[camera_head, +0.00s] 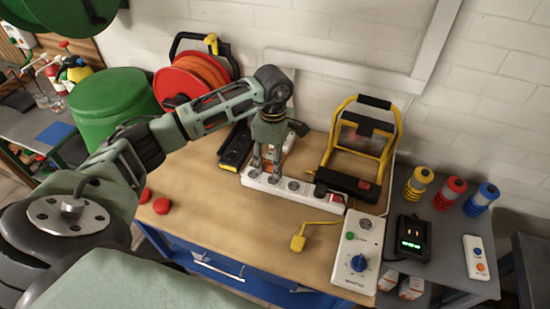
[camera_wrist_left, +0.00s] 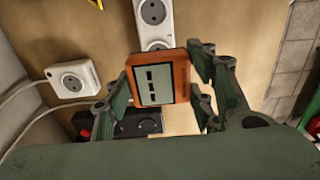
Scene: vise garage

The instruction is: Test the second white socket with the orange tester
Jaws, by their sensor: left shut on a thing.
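A white power strip (camera_head: 318,194) with a row of round sockets lies on the wooden bench, with a dark red switch near its right end. My left gripper (camera_head: 266,172) points down over the strip's left part. In the left wrist view the orange tester (camera_wrist_left: 160,78) sits between the fingers of my left gripper (camera_wrist_left: 158,85), which is shut on it. Its grey screen with dark marks faces the camera. Behind it the white strip (camera_wrist_left: 154,34) shows sockets; the tester hides part of it. I cannot tell whether its prongs are in a socket. My right gripper is not in view.
A yellow work lamp (camera_head: 362,150) and a red cable reel (camera_head: 195,85) stand behind the strip. A white single socket (camera_wrist_left: 73,79) shows left in the wrist view.

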